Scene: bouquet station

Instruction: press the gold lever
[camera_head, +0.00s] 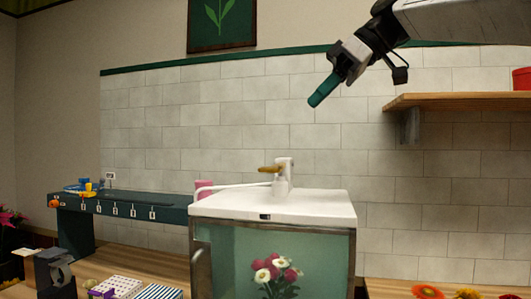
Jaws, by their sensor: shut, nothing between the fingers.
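The gold lever (270,169) sticks out to the left from the top of a white tap-like post (283,175). The post stands at the back of the white top (300,205) of a glass-fronted cabinet. My gripper (314,102) is in the upper right part of the view, above and a little right of the lever. Its teal fingers point down and to the left. They are shut and empty, and clear of the lever by a wide gap.
A wooden shelf (460,102) with a red container (522,78) juts out at right. A dark green rail bench (125,208) stands at left. Flowers (273,268) show behind the cabinet glass (325,255). The space between gripper and lever looks clear.

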